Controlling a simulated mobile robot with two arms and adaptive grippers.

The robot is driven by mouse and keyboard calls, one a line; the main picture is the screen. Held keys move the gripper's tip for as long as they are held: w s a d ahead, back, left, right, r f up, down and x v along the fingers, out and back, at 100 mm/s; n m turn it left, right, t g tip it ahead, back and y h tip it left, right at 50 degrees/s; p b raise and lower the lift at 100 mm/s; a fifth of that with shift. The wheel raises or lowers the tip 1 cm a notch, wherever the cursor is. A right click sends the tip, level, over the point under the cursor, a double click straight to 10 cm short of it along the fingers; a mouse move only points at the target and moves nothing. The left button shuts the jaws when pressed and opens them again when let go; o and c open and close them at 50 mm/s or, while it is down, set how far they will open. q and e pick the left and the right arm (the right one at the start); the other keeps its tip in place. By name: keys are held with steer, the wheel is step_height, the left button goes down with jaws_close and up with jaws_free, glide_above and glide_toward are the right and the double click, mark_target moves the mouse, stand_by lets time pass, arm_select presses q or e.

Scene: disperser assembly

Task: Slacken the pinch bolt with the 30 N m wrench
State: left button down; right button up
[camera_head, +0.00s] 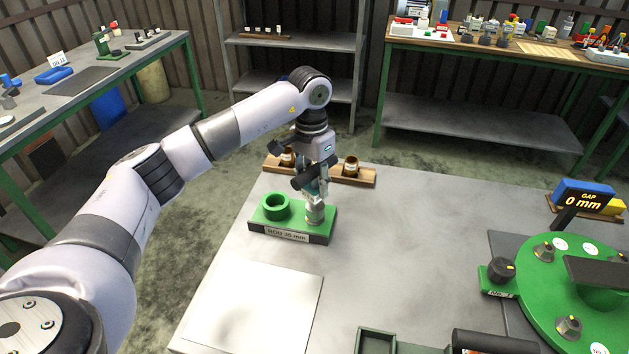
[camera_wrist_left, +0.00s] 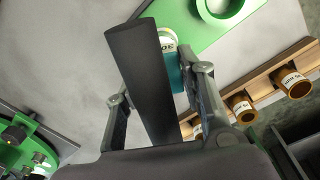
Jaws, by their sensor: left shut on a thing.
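My left gripper (camera_head: 318,186) is shut on the wrench, which has a black crossbar handle (camera_wrist_left: 150,75) and a teal body (camera_wrist_left: 175,75) with a white label reading 30. The wrench stands roughly upright over the right part of a green block (camera_head: 268,229), directly above a silver post (camera_head: 314,213). The fingers hide part of the wrench, and I cannot tell whether its lower end is seated. The pinch bolt itself cannot be made out under the wrench. A green ring (camera_head: 276,207) stands on the same block, left of the post. My right gripper is not in view.
A wooden rack (camera_head: 328,176) with brown labelled cups stands just behind the block. A green round assembly (camera_head: 575,275) and a GAP display reading 0 mm (camera_head: 583,194) stand at the right. A pale sheet (camera_head: 255,305) lies in front; the middle of the table is clear.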

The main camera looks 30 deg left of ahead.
arm_select(q)
steer(key=shift+f+b, duration=0.55)
steer(key=shift+f, duration=0.2)
steer(key=shift+r, duration=0.1)
steer(key=shift+n, duration=1)
steer(key=n, duration=0.4)
steer(key=shift+n, duration=0.3)
steer(key=n, duration=0.4)
steer(key=shift+t, duration=0.3)
steer(key=n, duration=0.3)
steer(key=shift+n, duration=0.3)
